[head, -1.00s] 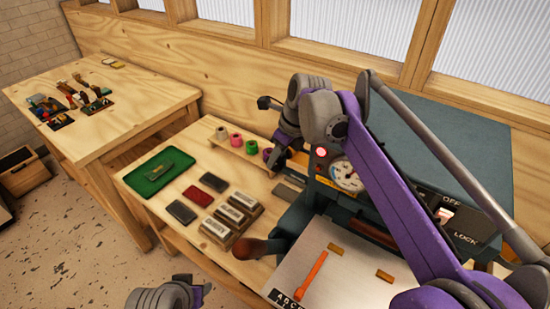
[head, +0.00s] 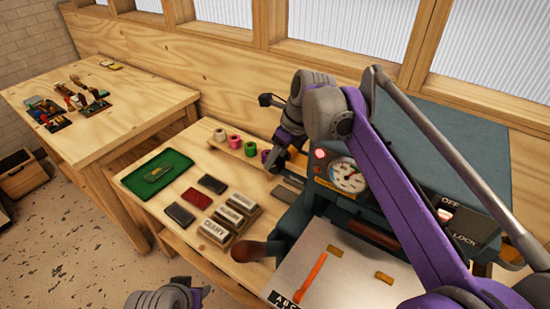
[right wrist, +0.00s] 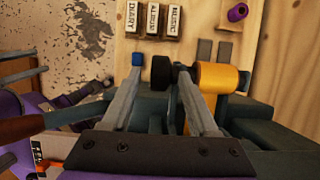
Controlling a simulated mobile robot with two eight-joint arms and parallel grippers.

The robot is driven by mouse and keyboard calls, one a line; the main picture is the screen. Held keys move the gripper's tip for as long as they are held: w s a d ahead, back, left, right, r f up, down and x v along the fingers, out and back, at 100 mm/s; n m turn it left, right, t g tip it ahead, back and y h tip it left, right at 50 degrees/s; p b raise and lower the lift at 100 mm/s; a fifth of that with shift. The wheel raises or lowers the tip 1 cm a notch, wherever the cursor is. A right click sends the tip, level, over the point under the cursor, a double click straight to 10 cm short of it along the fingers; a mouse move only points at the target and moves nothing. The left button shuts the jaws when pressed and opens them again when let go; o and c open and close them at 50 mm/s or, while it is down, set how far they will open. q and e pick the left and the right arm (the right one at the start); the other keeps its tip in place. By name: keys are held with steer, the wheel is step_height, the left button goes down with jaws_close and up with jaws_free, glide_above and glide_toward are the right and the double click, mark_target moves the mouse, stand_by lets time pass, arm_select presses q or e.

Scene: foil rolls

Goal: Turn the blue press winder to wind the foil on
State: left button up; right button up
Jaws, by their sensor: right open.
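My right gripper (right wrist: 160,68) is open in the right wrist view, its two fingers on either side of a round black knob (right wrist: 161,73). A gap shows between the knob and the left finger; I cannot tell whether the right finger touches it. A small blue piece (right wrist: 138,59) shows at the left finger's tip; I cannot tell whether it is part of the winder. A gold foil roll (right wrist: 217,77) sits just right of the fingers. In the head view my right gripper (head: 278,160) is beside the press (head: 430,125), its fingertips mostly hidden. My left gripper (head: 203,292) is low in view, fingers unclear.
Pink (head: 235,142), green (head: 250,149) and purple (head: 265,156) rolls stand on a rack close to my right gripper. Labelled boxes (head: 233,222), dark blocks and a green tray (head: 137,182) lie on the bench. A brown-knobbed lever (head: 250,252) sticks out in front of the press.

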steer(key=v, duration=0.9)
steer(key=shift+s+r, duration=0.1)
steer(key=shift+r, duration=0.05)
steer(key=shift+p, duration=0.3)
